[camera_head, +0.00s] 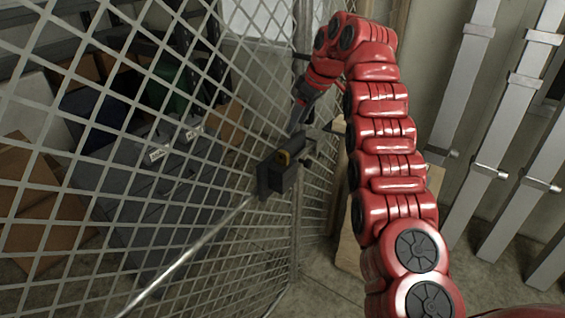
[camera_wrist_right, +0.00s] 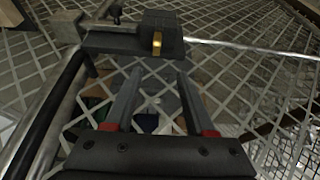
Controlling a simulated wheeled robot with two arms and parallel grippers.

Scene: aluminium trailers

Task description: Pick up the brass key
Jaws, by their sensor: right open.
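The brass key (camera_head: 284,157) is a small yellow piece on the face of a dark lock box (camera_head: 266,176) fixed to the wire mesh. It also shows in the right wrist view as a small upright gold piece (camera_wrist_right: 157,41), top centre. My right gripper (camera_head: 299,117) is at the end of the red arm, just above and behind the lock box in the head view. In the right wrist view my right gripper (camera_wrist_right: 160,72) is open and empty, its two fingers pointing toward the key with a gap between them and it. My left gripper is not in view.
A diamond mesh fence (camera_head: 60,110) fills the left side, with cardboard boxes (camera_head: 30,195) and dark bins behind it. A metal rod (camera_head: 190,255) runs from the lock box toward the lower left. Metal posts (camera_head: 465,110) stand at the right.

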